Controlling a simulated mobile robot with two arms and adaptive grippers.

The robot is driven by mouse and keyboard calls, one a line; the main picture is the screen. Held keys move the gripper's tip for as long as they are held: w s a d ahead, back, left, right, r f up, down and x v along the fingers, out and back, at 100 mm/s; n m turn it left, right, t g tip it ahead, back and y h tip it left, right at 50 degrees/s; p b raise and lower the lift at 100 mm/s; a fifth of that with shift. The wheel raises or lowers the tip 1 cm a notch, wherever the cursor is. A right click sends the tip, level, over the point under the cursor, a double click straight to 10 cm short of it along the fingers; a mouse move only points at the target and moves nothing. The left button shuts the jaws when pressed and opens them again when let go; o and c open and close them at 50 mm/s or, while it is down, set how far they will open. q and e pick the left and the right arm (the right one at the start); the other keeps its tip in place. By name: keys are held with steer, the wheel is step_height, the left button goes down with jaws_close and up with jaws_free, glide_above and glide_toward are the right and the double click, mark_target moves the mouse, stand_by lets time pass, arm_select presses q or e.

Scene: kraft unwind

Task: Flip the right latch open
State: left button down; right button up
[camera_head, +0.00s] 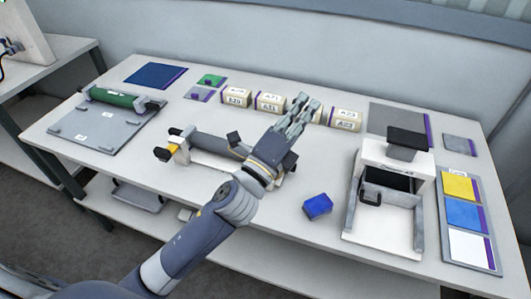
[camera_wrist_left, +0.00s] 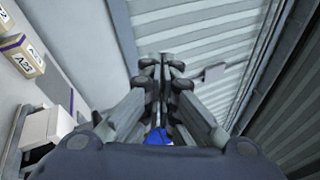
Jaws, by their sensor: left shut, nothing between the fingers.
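The unwind stand with its grey roller (camera_head: 210,146) lies across the middle of the table. Its left end carries a black and yellow latch (camera_head: 172,148). The right end of the stand is mostly covered by my left wrist, with a dark part (camera_head: 289,161) showing beside it, and I cannot tell how the right latch sits. The closed fingers (camera_wrist_left: 160,68) also show in the left wrist view. My right gripper is not in view.
A blue block (camera_head: 317,207) lies in front, right of my arm. Several labelled boxes (camera_head: 270,102) stand behind the stand. A white and black machine (camera_head: 395,180) stands at right, beside a tray of coloured cards (camera_head: 482,249). A green roll (camera_head: 115,97) lies on a grey board at left.

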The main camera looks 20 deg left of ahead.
arm_select(q)
steer(key=s+d+r+m+g+h, duration=0.25)
steer(key=d+r+m+h, duration=0.4)
steer(key=m+h, duration=0.4)
steer(key=s+d+f+m+g, duration=0.3)
steer(key=d+m+g, duration=0.35)
steer(key=m, duration=0.65)
steer(key=s+d+f+m+g, duration=0.35)
steer(key=m+g, duration=0.55)
steer(key=m, duration=0.5)
steer(key=w+a+f+m+y, duration=0.6)
steer(key=a+f+m+y, duration=0.1)
steer(key=a+f+y, duration=0.25)
steer(key=w+a+m+y, duration=0.1)
steer(key=w+a+y, duration=0.1)
steer(key=a, duration=0.3)
steer(key=w+a+m+y, duration=0.1)
steer(key=w+a+y, duration=0.1)
steer(key=a, duration=0.3)
steer(key=w+a+m+t+y, duration=0.1)
steer(key=w+a+y, duration=0.1)
steer(key=a+y, duration=0.2)
steer(key=shift+a, duration=1.05)
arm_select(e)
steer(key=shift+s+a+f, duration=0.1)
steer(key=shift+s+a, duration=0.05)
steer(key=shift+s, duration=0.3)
arm_select(q)
steer(key=shift+w, duration=0.1)
